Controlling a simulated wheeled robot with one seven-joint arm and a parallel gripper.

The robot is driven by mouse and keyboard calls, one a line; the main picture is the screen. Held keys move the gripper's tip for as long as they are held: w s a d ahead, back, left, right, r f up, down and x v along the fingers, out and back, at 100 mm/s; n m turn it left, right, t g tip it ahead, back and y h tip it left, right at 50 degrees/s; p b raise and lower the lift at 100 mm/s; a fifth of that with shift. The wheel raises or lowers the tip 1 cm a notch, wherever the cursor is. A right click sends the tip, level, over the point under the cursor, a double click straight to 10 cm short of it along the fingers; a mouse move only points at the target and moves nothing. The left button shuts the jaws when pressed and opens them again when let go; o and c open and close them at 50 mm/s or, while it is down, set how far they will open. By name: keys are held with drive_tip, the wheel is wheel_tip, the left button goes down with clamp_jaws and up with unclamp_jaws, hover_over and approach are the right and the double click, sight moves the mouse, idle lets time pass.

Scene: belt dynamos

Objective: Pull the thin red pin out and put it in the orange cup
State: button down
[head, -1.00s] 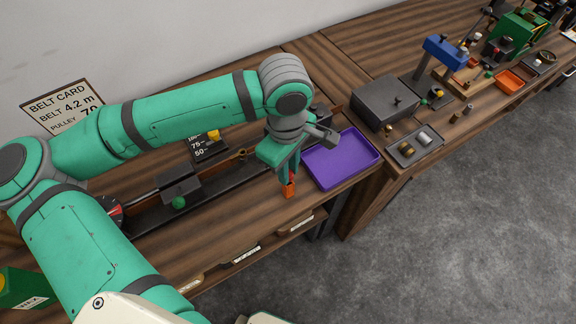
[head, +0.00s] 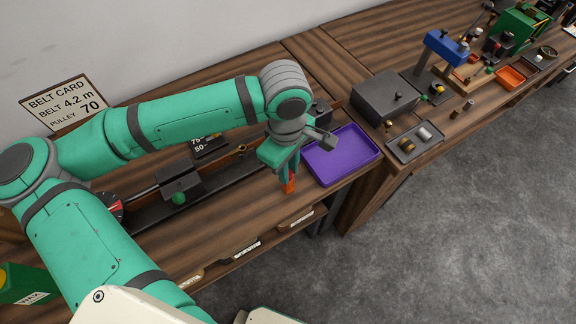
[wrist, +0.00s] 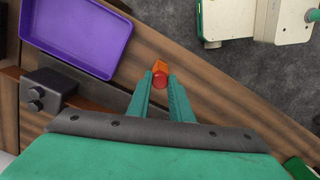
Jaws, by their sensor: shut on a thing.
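My gripper (wrist: 160,90) is shut on the red pin (wrist: 159,81), whose round red end shows between the fingertips in the wrist view. The small orange cup (wrist: 160,67) shows right beside the pin, just past the fingertips. In the head view my gripper (head: 290,174) points down directly over the orange cup (head: 289,187), which stands on the wooden bench near its front edge. The fingers hide most of the pin and part of the cup. I cannot tell whether the pin's lower end is inside the cup or above it.
A purple tray (head: 341,157) lies just right of my gripper. A dark rail with a block and green knob (head: 179,198) runs along the bench to the left. A dark grey box (head: 385,101) and a grey tray (head: 415,143) are farther right. Bare wood lies left of the cup.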

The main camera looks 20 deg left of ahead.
drive_tip(key=c, duration=1.5)
unclamp_jaws()
drive_tip(key=shift+r, duration=0.1)
wheel_tip(320, 180, up, 11)
drive_tip(key=shift+a+f, duration=0.15)
